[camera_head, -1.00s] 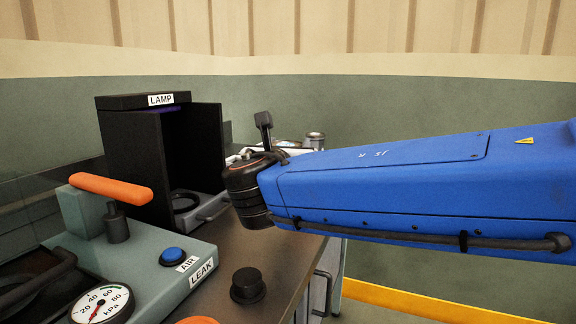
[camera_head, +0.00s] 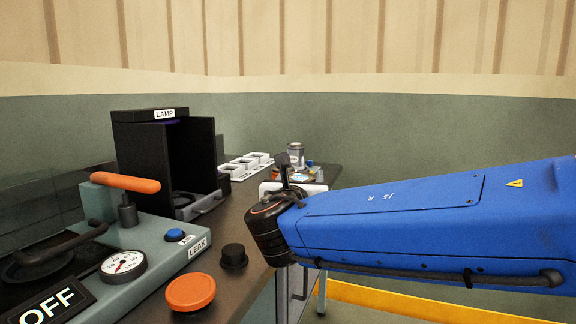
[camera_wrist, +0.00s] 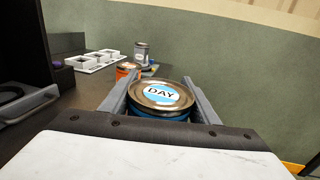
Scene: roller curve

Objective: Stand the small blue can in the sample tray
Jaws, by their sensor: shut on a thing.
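My gripper (camera_wrist: 161,86) is shut on a small blue can (camera_wrist: 160,112) in the wrist view. The can has a metal lid with a white and blue DAY label. Its lid faces the camera, and its lower part is hidden by my gripper. The white sample tray (camera_wrist: 93,61) with square compartments lies on the bench ahead and to the left of the held can, apart from it. The tray also shows in the head view (camera_head: 245,164), beyond the lamp box. In the head view my arm largely hides the gripper.
An orange can (camera_wrist: 128,70) stands just beyond the held can. A grey can (camera_wrist: 141,52) stands further back, also seen in the head view (camera_head: 296,156). The black lamp box (camera_head: 165,150) and the leak tester (camera_head: 150,240) occupy the bench's left side.

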